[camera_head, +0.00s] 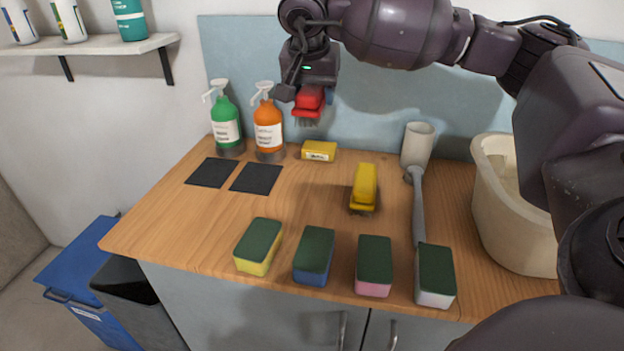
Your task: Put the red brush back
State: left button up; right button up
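The red brush (309,99) is held in the air above the back of the wooden counter (190,224), its bristles pointing down. My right gripper (307,90), on the arm that comes in from the right, is shut on it. A yellow brush (364,186) lies on the counter to the right of this block. My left gripper is not in view.
Several sponges (314,254) line the front edge. A pale cup-shaped tool (417,150) and a cream tub (508,217) are at the right. A shelf (95,45) is upper left.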

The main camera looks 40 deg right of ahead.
notch_tip(320, 180, down, 19)
jog(key=shift+f+b, duration=0.1)
jog(key=shift+b, duration=1.1)
jog(key=o, duration=1)
jog(key=shift+c, duration=0.2)
